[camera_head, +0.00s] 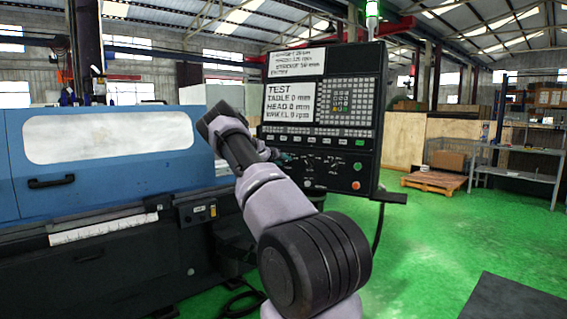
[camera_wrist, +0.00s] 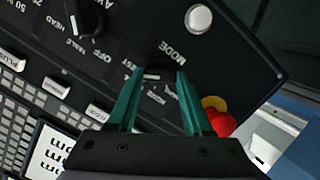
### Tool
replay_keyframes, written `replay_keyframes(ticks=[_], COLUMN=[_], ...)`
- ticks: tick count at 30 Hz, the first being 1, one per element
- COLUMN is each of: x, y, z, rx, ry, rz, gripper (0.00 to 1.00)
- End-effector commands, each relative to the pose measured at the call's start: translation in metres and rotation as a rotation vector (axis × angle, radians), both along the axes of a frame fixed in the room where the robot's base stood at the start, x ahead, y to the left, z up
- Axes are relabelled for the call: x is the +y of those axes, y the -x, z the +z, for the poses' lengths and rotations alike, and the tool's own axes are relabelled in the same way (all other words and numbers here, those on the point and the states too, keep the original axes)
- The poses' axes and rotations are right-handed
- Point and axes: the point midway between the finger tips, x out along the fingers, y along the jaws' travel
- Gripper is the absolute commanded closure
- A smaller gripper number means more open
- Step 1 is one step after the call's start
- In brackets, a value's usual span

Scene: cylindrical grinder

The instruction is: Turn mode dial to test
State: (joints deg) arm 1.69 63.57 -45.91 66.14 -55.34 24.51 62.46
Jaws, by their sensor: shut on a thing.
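The mode dial (camera_wrist: 156,71) is a dark knob on the black control panel, below the printed word MODE in the wrist view. My gripper (camera_wrist: 158,74) has two green fingers, one on each side of the dial, closed on it. The fingers and the tilt of the view hide part of the dial and its surrounding labels, so I cannot read its pointer. In the head view the control panel (camera_head: 368,110) stands upright, and its lower screen (camera_head: 290,101) reads TEST at the top. My arm covers part of the panel there.
A red button with a yellow part (camera_wrist: 213,103) sits right of my fingers. A white button (camera_wrist: 199,19) and another dark knob (camera_wrist: 86,17) are nearby. The blue grinder (camera_head: 110,185) stands left of the panel. Green floor is open at the right, before a pallet (camera_head: 433,181).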

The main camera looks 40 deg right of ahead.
Motion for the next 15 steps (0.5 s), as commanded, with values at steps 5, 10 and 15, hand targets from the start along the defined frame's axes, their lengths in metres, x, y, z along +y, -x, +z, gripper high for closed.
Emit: replay_keyframes(ticks=[5, 10, 15], x=[0.0003, 0.0003, 0.0003], y=[0.0008, 0.0006, 0.0007], z=[-0.0022, -0.0023, -0.0024], rx=[-0.027, -0.035, -0.035], ry=[-0.016, -0.021, -0.022], rz=[-0.008, -0.009, -0.009], gripper=[1.0, 1.0, 1.0])
